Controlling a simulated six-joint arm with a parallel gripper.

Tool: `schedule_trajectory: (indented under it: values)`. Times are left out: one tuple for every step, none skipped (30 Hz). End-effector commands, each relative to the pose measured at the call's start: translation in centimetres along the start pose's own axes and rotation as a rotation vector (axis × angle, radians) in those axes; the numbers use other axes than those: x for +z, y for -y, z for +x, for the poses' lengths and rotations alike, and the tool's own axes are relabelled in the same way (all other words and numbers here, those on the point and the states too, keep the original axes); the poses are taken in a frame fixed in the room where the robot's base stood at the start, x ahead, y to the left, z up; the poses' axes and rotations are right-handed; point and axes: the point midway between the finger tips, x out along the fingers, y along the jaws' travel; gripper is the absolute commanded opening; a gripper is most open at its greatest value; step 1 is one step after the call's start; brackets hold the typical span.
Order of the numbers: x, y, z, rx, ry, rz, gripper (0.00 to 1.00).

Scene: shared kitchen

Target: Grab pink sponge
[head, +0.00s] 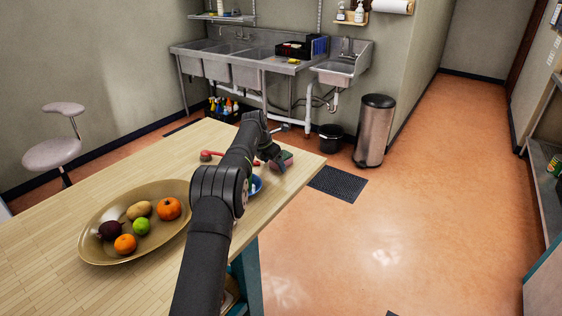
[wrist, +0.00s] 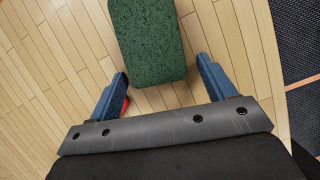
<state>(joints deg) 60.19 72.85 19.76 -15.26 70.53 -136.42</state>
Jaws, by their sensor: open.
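The sponge (head: 286,157) lies on the wooden table near its far right corner. It shows green with a pinkish part in the head view. In the wrist view only a dark green, rough face of the sponge (wrist: 150,40) shows, from the top edge down to between the fingertips. My gripper (wrist: 163,72) is open, with one blue finger on each side of the sponge's near end. Gaps show between the fingers and the sponge. In the head view my gripper (head: 273,156) is at the sponge, partly hidden by my arm.
A gold oval bowl (head: 90,247) with fruit stands at the left. The wooden table (head: 50,285) ends just right of the sponge, with floor beyond.

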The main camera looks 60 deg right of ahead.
Motion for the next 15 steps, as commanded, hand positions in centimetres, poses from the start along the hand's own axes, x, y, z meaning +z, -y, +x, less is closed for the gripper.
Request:
schedule_trajectory:
  values:
    - [0.01, 0.01, 0.00, 0.000, 0.000, 0.000, 0.76]
    - [0.01, 0.02, 0.00, 0.000, 0.000, 0.000, 0.76]
    - [0.01, 0.02, 0.00, 0.000, 0.000, 0.000, 0.76]
    - [0.01, 0.02, 0.00, 0.000, 0.000, 0.000, 0.76]
    - [0.01, 0.02, 0.00, 0.000, 0.000, 0.000, 0.72]
    - [0.00, 0.03, 0.00, 0.000, 0.000, 0.000, 0.65]
    - [0.00, 0.03, 0.00, 0.000, 0.000, 0.000, 0.59]
    - [0.00, 0.03, 0.00, 0.000, 0.000, 0.000, 0.53]
    - [0.00, 0.03, 0.00, 0.000, 0.000, 0.000, 0.45]
    - [0.00, 0.03, 0.00, 0.000, 0.000, 0.000, 0.39]
    - [0.00, 0.03, 0.00, 0.000, 0.000, 0.000, 0.33]
    - [0.00, 0.03, 0.00, 0.000, 0.000, 0.000, 0.29]
    - [0.00, 0.03, -0.01, 0.000, 0.000, 0.000, 0.29]
    - [0.00, 0.03, -0.01, 0.000, 0.000, 0.000, 0.29]
    - [0.00, 0.03, -0.01, 0.000, 0.000, 0.000, 0.29]
